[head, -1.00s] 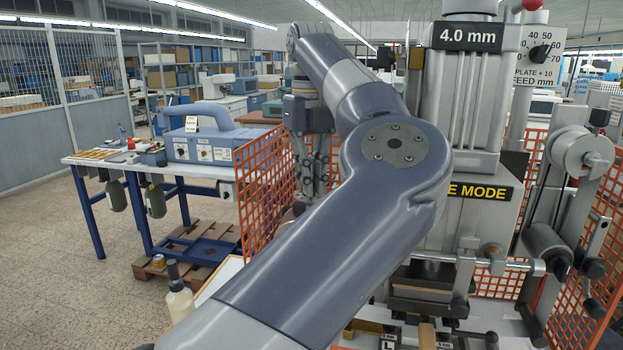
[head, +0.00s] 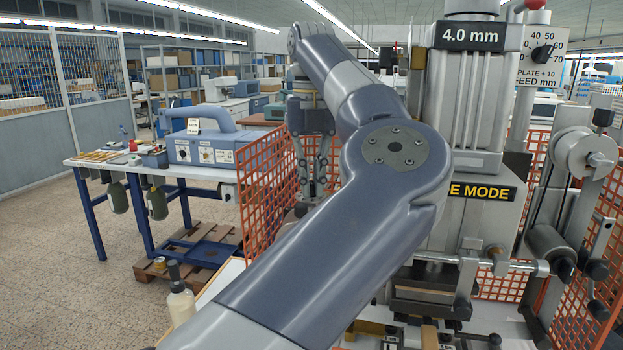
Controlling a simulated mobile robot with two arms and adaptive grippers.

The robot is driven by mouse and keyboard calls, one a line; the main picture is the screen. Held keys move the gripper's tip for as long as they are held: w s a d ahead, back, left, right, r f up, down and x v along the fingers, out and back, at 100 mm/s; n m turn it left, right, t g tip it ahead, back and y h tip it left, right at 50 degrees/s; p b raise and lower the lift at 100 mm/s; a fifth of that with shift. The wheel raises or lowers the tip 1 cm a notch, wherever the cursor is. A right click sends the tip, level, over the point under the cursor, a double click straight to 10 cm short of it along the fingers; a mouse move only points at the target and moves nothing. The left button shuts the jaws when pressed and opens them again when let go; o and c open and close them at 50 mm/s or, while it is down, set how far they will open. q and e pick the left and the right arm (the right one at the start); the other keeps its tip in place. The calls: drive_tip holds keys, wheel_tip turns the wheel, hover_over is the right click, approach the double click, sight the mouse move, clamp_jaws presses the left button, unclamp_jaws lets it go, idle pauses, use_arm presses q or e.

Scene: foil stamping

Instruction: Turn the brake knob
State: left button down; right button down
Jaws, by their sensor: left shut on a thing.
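My left arm crosses the middle of the head view, and my left gripper (head: 313,190) hangs from it, pointing down beside the orange mesh guard. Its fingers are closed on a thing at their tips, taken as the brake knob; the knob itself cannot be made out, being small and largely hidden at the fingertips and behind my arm. The stamping machine (head: 470,215) stands behind and to the right of my arm, with its "4.0 mm" display at the top. My right gripper is not in view.
Orange mesh guards (head: 268,185) stand around the machine. A feed dial (head: 541,55) and a roller assembly (head: 580,155) are on its right. A workbench (head: 150,170) with a blue device (head: 205,145) stands at the left. A bottle (head: 180,300) is at the lower left.

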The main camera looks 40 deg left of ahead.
sight(312, 184)
use_arm(q)
drive_tip(key=c, duration=1.7)
unclamp_jaws()
drive_tip(key=shift+r, duration=0.1)
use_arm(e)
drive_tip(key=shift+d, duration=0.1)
use_arm(q)
drive_tip(key=shift+r, duration=3.75)
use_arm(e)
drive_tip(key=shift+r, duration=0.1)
